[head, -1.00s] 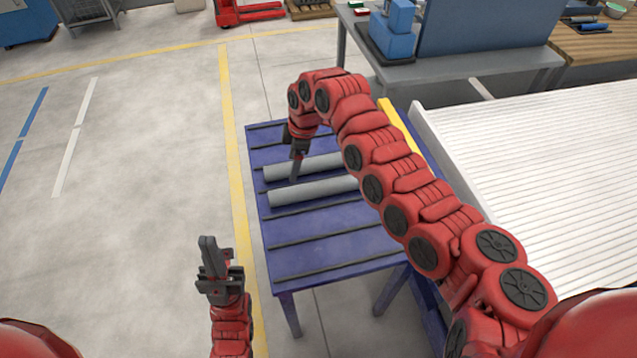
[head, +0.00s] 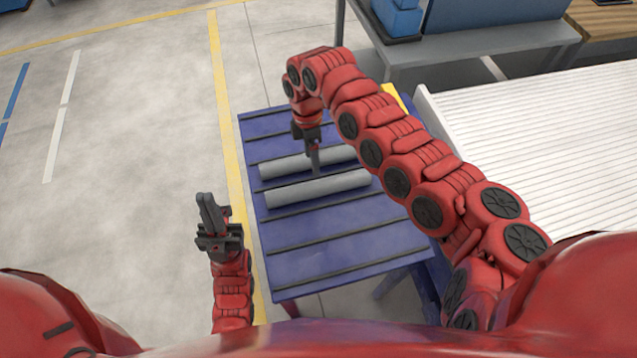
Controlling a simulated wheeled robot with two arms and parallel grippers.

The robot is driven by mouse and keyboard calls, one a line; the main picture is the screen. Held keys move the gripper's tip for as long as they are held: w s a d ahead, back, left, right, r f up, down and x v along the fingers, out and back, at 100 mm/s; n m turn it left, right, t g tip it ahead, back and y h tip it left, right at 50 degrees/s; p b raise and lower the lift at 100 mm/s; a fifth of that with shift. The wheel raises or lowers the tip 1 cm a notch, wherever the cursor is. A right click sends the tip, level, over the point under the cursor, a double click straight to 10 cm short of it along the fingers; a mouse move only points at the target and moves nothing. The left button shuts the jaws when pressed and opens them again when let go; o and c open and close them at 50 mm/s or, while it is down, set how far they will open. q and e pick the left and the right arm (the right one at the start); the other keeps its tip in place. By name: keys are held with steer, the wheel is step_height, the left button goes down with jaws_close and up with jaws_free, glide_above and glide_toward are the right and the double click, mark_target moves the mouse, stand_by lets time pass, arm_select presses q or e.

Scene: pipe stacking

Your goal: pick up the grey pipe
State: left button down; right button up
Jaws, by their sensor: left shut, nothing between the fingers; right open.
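Two grey pipes lie side by side on the blue table (head: 330,258), the far pipe (head: 285,166) and the near pipe (head: 318,188). Their right ends come close to my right arm in the picture. My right gripper (head: 316,172) points down over the middle of the pipes. Its fingertips overlap the far pipe and end at the far edge of the near pipe; whether they touch either is unclear. It is open and holds nothing. My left gripper (head: 209,212) is shut and empty, to the left of the table, away from the pipes.
Dark strips run across the table top, and its front part is clear. A white ribbed surface (head: 540,150) lies to the right. A grey workbench (head: 480,65) stands behind. The floor on the left is open, with a yellow line (head: 222,110).

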mark_target(312, 184)
steer(key=f, duration=0.3)
steer(key=s+f+p, duration=0.1)
steer(key=f, duration=0.1)
steer(key=shift+f, duration=0.15)
steer(key=f+p, duration=0.1)
steer(key=f, duration=0.1)
steer(key=s+f, duration=0.1)
steer(key=f, duration=0.2)
steer(key=shift+s+a+p, duration=0.15)
steer(key=shift+p, duration=0.2)
steer(key=shift+f, duration=0.15)
jaws_close()
steer(key=shift+r, duration=0.2)
